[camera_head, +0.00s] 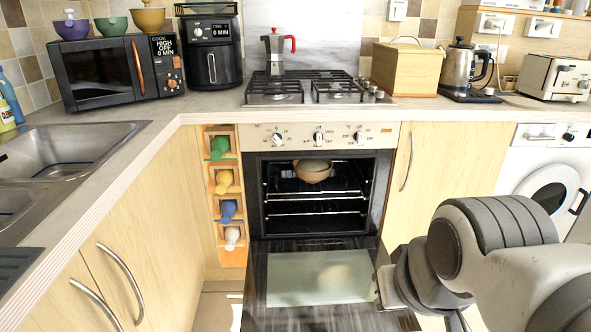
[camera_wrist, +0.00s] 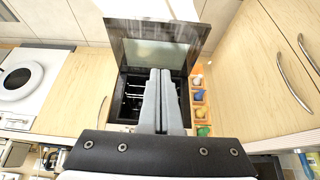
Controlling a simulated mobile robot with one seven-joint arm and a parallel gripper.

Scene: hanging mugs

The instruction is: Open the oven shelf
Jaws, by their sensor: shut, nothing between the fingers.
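The oven (camera_head: 319,135) stands under the hob, with its door (camera_head: 320,280) swung down and open. Inside are wire oven shelves (camera_head: 312,213); a tan bowl (camera_head: 313,170) sits on the upper one. My gripper (camera_head: 390,290) is at the right edge of the lowered door in the head view, in front of the oven; its fingertips are hard to make out there. In the wrist view, my grey fingers (camera_wrist: 160,72) are together and empty. They overlap the oven opening (camera_wrist: 131,95) and part of the open door (camera_wrist: 150,45), hiding much of the inside.
Wooden cubbies (camera_head: 225,195) with coloured items flank the oven on the left. A cupboard door with a handle (camera_head: 408,160) and a washing machine (camera_head: 550,185) stand to the right. Left cupboards have protruding handles (camera_head: 122,270). A small strip of floor shows left of the oven door.

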